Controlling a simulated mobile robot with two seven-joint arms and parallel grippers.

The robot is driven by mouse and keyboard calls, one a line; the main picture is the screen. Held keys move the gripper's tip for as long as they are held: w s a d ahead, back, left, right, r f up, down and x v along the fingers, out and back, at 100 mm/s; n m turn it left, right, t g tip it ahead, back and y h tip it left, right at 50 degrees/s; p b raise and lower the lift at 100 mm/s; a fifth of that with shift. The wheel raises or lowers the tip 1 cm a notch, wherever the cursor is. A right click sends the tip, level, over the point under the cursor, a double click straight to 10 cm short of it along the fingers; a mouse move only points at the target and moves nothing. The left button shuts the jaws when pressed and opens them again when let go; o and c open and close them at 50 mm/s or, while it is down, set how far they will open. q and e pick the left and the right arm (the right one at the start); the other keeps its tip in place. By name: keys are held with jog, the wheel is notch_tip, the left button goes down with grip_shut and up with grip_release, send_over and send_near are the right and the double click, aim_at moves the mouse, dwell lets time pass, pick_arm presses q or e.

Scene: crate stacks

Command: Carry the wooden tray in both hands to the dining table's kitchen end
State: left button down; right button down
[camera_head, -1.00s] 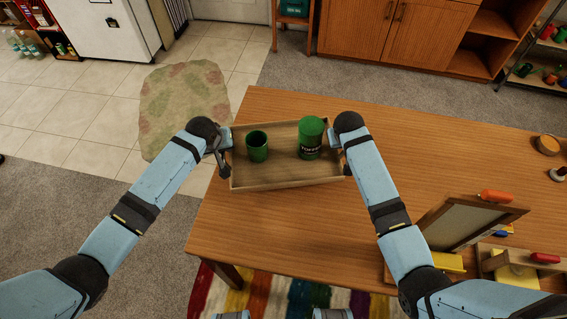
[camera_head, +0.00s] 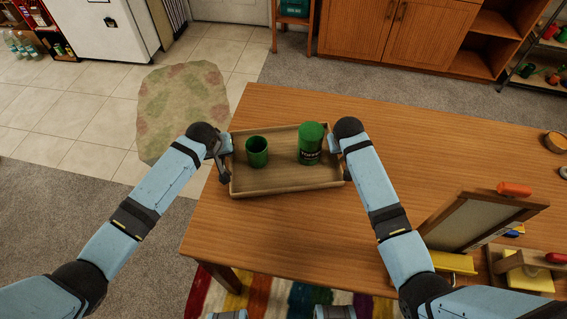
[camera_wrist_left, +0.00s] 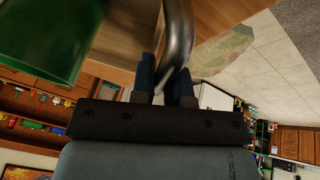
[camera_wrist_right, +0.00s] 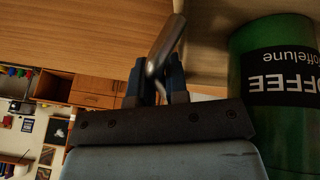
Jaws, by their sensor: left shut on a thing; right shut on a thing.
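The wooden tray (camera_head: 283,186) is at the left end of the dining table (camera_head: 400,130), level; whether it touches the tabletop I cannot tell. A green cup (camera_head: 257,152) and a green coffee tin (camera_head: 310,146) stand upright in it. My left gripper (camera_head: 224,152) is shut on the tray's left metal handle, which shows in the left wrist view (camera_wrist_left: 178,45). My right gripper (camera_head: 338,145) is shut on the right handle, which shows in the right wrist view (camera_wrist_right: 163,45). The cup and the tin also show large beside the handles in the wrist views.
A framed board (camera_head: 470,222) and wooden toys stand at the table's right front. A round wooden bowl (camera_head: 555,142) is at the far right. The table's middle is clear. Tiled floor with a mat (camera_head: 182,105) and a white fridge (camera_head: 100,28) lie beyond the left end.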

pick_arm(q)
jog(key=c, duration=1.1)
grip_release()
pick_arm(e)
jog(key=c, duration=1.1)
grip_release()
jog(key=shift+r, duration=0.1)
pick_arm(q)
jog(key=v, duration=1.2)
pick_arm(e)
jog(key=v, duration=1.1)
jog(key=shift+s+r, duration=0.25)
jog(key=shift+r, duration=0.05)
